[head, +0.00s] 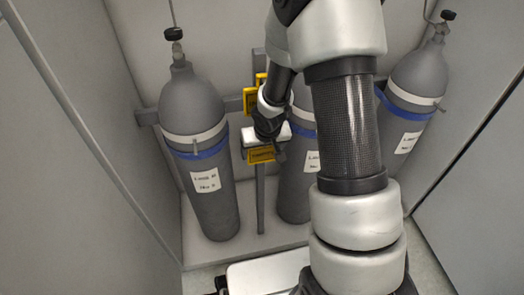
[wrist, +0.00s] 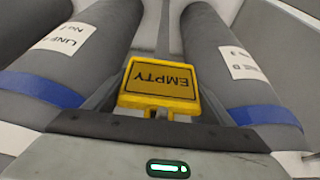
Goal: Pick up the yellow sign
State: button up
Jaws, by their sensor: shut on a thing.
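The yellow sign (wrist: 160,84) reads EMPTY, upside down in the wrist view, and sits at the middle just in front of my gripper (wrist: 158,113). My gripper is shut on it; the exact contact at its near edge is partly hidden. In the head view, the sign (head: 261,155) shows just below my gripper (head: 266,142), between the left and middle cylinders and in front of the upright post.
Grey cylinders stand left (head: 192,105), middle (head: 294,187) and right (head: 419,72), with blue bands and white labels. More yellow signage (head: 250,101) is on the rack behind my wrist. Cabinet walls close in both sides; my arm hides part of the middle cylinder.

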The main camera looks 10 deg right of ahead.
jog(key=s+r+p, duration=0.1)
jog(key=s+p, duration=1.4)
jog(key=s, duration=0.3)
jog(key=shift+r, duration=0.15)
dwell(0.6)
